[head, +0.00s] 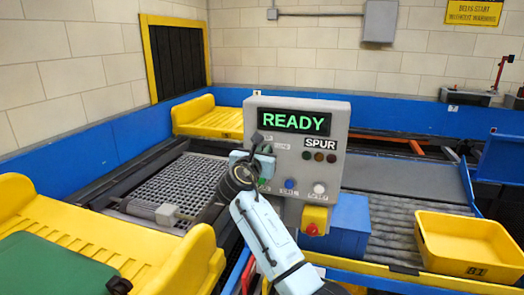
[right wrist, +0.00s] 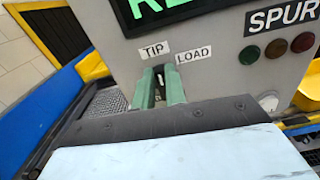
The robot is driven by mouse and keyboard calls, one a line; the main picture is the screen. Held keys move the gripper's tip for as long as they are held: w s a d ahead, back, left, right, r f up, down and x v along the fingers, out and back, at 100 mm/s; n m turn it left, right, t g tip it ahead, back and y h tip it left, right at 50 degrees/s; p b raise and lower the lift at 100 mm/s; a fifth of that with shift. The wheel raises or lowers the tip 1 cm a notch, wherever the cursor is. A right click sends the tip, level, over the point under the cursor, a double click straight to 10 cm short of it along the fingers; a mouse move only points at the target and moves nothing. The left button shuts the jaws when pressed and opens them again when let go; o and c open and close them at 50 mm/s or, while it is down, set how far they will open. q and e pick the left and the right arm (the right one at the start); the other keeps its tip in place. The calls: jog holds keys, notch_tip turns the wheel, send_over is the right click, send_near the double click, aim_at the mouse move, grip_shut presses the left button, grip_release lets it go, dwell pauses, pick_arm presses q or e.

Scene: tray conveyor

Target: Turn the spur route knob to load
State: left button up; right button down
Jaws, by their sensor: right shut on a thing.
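The grey control panel (head: 338,124) stands in the middle of the head view, with a green READY display (head: 294,122) and a SPUR label (head: 320,143). My right gripper (head: 255,158) is at the panel's left side and hides the knob in that view. In the right wrist view, the gripper's two green fingers (right wrist: 161,90) are shut on the dark spur route knob (right wrist: 160,76). The knob's white mark looks about upright, between the TIP label (right wrist: 155,50) and the LOAD label (right wrist: 193,54). My left gripper is not in view.
Below the knob are blue (head: 290,184) and white (head: 319,188) buttons, and a red stop button (head: 312,229) on a yellow box. Three dark lamps (head: 319,156) sit under SPUR. A yellow tray (head: 470,245) is on the rollers at right. A grated conveyor (head: 180,182) lies left.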

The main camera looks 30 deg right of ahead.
jog(key=shift+s+d+f+m+b, duration=0.15)
jog(key=shift+s+m+b, duration=0.05)
jog(key=shift+m, duration=1.65)
jog(key=shift+s+d+f+m+b, duration=0.15)
jog(key=shift+f+m+b, duration=0.05)
jog(key=shift+m, duration=1.7)
jog(key=shift+s+d+f+m+b, duration=0.15)
jog(key=shift+s+m+b, duration=0.05)
jog(key=shift+m, duration=1.65)
jog(key=c, duration=1.4)
grip_release()
jog(key=shift+c, duration=0.2)
jog(key=b+v, duration=0.1)
jog(key=v, duration=1.2)
jog(key=shift+s+b, duration=0.15)
jog(key=shift+b, duration=0.15)
